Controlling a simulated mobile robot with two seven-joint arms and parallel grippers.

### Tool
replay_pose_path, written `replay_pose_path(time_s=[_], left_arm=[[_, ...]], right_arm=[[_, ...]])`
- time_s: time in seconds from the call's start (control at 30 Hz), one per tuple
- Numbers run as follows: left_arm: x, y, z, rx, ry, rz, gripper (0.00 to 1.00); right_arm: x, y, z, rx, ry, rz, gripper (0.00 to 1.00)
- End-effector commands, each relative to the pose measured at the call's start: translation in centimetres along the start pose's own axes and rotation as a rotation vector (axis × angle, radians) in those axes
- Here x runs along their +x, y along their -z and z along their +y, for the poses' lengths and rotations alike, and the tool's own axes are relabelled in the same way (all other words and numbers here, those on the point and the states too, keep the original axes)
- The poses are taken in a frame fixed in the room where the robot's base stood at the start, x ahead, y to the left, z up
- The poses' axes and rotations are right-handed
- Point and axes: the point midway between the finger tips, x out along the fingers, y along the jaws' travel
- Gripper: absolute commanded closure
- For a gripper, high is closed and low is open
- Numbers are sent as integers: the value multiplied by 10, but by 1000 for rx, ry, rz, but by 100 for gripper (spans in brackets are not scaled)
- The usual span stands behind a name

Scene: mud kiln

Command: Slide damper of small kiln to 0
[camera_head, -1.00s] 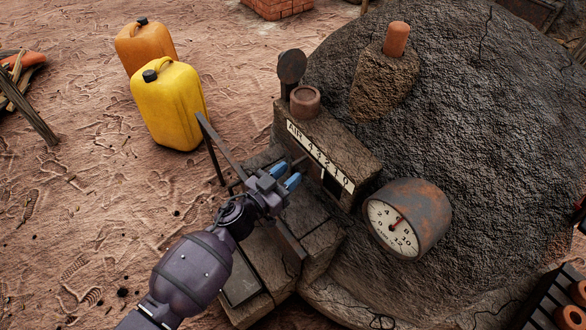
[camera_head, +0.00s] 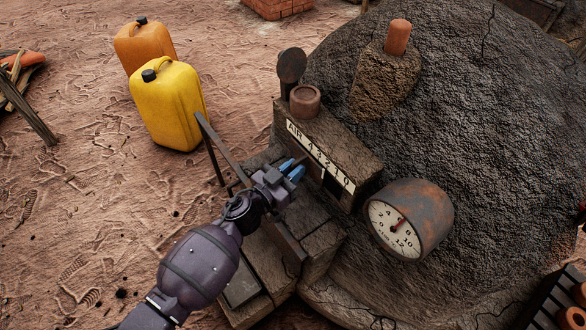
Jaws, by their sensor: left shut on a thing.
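The small kiln (camera_head: 480,130) is a dark, rough mud dome filling the right side. On its near left side sits a box-shaped air inlet (camera_head: 345,150) with a white scale plate (camera_head: 340,176) marked AIR and numbers running from 4 down to 0 at the lower right. A dark opening shows below the plate. My left gripper (camera_head: 293,170), with blue fingertips, is in front of the plate's upper-left half, shut on the damper's handle (camera_head: 303,160). The fingers hide most of the handle, so the exact damper reading is unclear. My right gripper is not in view.
A round dial gauge (camera_head: 393,229) juts out right of the scale. A metal rail (camera_head: 220,140) stands left of my gripper, above stone blocks (camera_head: 325,243). Yellow (camera_head: 168,108) and orange (camera_head: 143,45) jerrycans stand on open, footprinted ground at upper left.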

Motion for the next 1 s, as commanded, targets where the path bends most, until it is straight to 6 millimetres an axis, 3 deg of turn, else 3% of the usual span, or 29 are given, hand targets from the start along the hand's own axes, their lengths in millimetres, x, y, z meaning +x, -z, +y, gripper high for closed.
replay_pose_path(time_s=[0.13,0.27,0.5,0.83,0.87,1.0], left_arm=[[-1,2,5,-3,3,1,100],[-5,6,26,-4,2,4,100],[-12,3,58,-5,4,2,100],[-13,0,64,-5,0,1,100],[-13,0,64,-5,0,1,82],[-13,0,63,-4,1,1,64]], right_arm=[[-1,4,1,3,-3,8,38],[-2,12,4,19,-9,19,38],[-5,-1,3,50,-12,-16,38],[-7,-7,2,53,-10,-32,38],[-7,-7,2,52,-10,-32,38],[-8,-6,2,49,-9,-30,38]])
